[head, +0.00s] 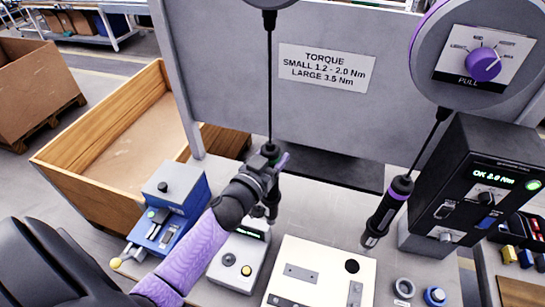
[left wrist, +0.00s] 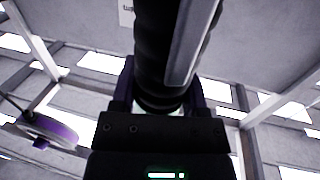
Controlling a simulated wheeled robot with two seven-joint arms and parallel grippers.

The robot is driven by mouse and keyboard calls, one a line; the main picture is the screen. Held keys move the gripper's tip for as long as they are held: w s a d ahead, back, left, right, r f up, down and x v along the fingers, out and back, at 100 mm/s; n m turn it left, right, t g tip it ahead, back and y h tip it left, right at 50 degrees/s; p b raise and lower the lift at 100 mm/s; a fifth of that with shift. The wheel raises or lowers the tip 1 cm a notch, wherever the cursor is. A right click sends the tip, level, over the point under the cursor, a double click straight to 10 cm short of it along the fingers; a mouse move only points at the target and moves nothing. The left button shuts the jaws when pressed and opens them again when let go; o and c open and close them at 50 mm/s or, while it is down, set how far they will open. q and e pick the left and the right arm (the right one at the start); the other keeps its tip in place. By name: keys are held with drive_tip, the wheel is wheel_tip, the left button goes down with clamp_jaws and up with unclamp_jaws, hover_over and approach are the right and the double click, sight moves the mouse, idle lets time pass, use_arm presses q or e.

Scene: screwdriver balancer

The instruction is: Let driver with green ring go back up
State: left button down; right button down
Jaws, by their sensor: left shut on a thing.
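The driver with the green ring (head: 270,148) hangs upright on a black cable left of the middle in the head view. My left gripper (head: 268,172) is shut around its body. A little green shows at its top, and its lower end sticks out below my gripper. In the left wrist view the dark ribbed driver (left wrist: 155,60) stands between my fingers (left wrist: 165,108), with a faint green tint at its base. The fingers hide much of its body. My right gripper is in neither view.
A second driver with a purple ring (head: 391,208) hangs at the right, below a round balancer with a purple knob (head: 482,64). A blue fixture (head: 172,212), a grey box (head: 240,258), a cream plate (head: 320,272) and a black torque tester (head: 480,180) stand on the bench.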

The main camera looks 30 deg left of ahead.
use_arm(q)
unclamp_jaws()
drive_tip(key=shift+f, duration=0.1)
idle(0.5)
